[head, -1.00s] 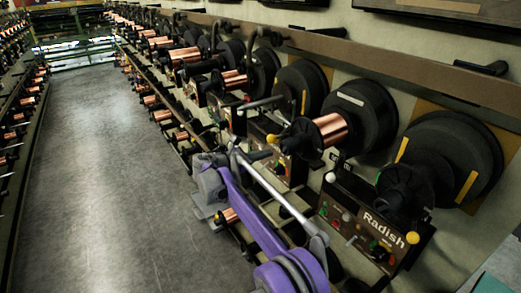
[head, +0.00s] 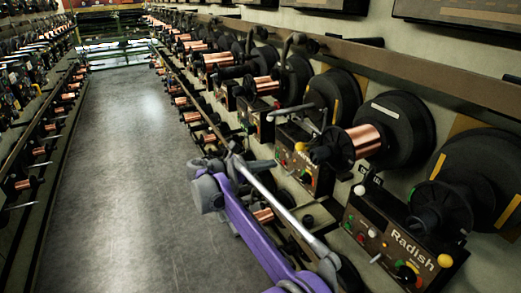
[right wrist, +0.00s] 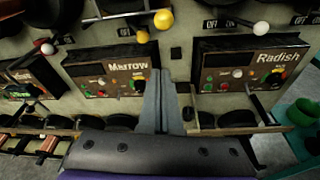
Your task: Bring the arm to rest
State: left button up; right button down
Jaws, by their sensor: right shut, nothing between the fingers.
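My right arm, purple with grey joints and a pale bar, reaches from the lower right of the head view along the machine row. Its gripper (head: 259,164) looks small and partly merged with the arm there, low in front of the row. In the right wrist view the gripper's two grey fingers (right wrist: 157,78) lie together, shut and empty. They point at the gap between the Marrow panel (right wrist: 115,75) and the Radish panel (right wrist: 245,75). I cannot tell how close the tips are to the wall. My left gripper is not in view.
Copper spools (head: 365,140) and black flanges line the right wall. The Radish panel also shows in the head view (head: 385,240), with knobs and a lever. A rail (right wrist: 95,132) runs below the panels. The grey aisle floor (head: 120,190) is clear; another rack (head: 45,150) stands left.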

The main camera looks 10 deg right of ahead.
jog(key=s+d+f+m+g+y, duration=0.15)
jog(key=s+d+m+y, duration=0.3)
jog(key=s, duration=0.45)
jog(key=s+d+f+m+g+y, duration=0.1)
jog(key=s+d+f+m+y, duration=0.3)
jog(key=s, duration=0.5)
jog(key=s+a+f+m+y, duration=0.1)
jog(key=s+f+m+y, duration=0.1)
jog(key=s+f+m, duration=0.4)
jog(key=s+a+f+m+t+y, duration=0.1)
jog(key=s+f+m+y, duration=0.2)
jog(key=s, duration=1.4)
notch_tip(320, 180, down, 3)
jog(key=m, duration=0.3)
jog(key=shift+s+a+f+y+p, duration=0.15)
jog(key=shift+s+f+y+p, duration=0.1)
jog(key=shift+y+p, duration=0.1)
jog(key=shift+t, duration=0.25)
